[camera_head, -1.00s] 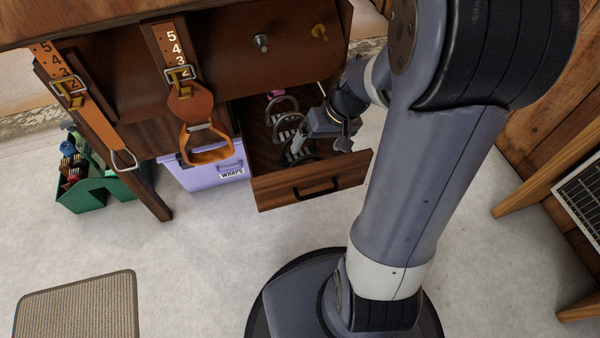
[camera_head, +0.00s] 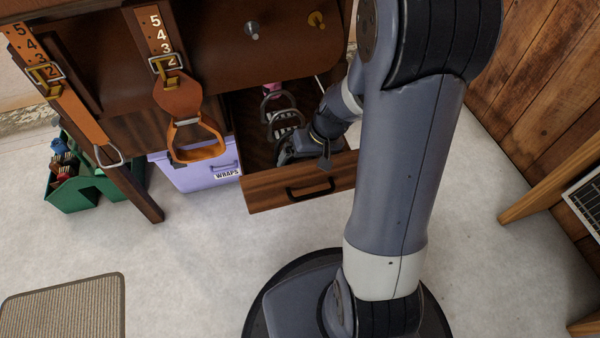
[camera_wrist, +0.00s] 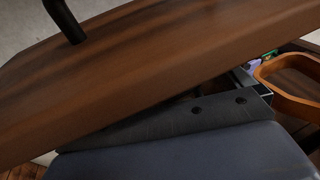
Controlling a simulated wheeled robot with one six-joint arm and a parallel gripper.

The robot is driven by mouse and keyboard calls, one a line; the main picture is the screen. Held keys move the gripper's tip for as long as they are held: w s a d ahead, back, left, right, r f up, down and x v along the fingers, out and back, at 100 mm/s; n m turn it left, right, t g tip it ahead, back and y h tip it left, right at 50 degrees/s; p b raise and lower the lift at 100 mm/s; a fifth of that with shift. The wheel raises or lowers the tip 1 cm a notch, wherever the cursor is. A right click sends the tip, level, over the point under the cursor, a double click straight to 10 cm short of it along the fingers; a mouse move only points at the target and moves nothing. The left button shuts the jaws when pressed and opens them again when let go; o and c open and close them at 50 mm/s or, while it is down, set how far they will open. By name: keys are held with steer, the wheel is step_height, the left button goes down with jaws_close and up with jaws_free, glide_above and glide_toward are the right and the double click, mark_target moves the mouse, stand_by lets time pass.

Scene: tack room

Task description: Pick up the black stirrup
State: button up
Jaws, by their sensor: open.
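In the head view the drawer (camera_head: 300,188) is pulled out, with stirrups in a row inside. A dark grey stirrup (camera_head: 272,101) lies toward the back and another stirrup with a pale tread (camera_head: 287,122) lies in front of it. My gripper (camera_head: 304,160) is at the front of the drawer, just behind its front panel, with its jaws apart. It covers the spot where a black stirrup showed earlier, so I cannot tell that stirrup's exact place now. The wrist view shows the drawer front (camera_wrist: 150,75) close up and no black stirrup.
A tan stirrup (camera_head: 196,150) hangs left of the drawer; it also shows in the wrist view (camera_wrist: 290,85). A purple box marked WRAPS (camera_head: 195,175) and a green caddy (camera_head: 82,190) stand left. A black handle (camera_head: 310,190) is on the drawer front. Floor in front is open.

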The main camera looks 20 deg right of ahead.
steer(key=c, duration=1.1)
steer(key=shift+r, duration=0.15)
step_height(320, 180, up, 10)
steer(key=p, duration=0.4)
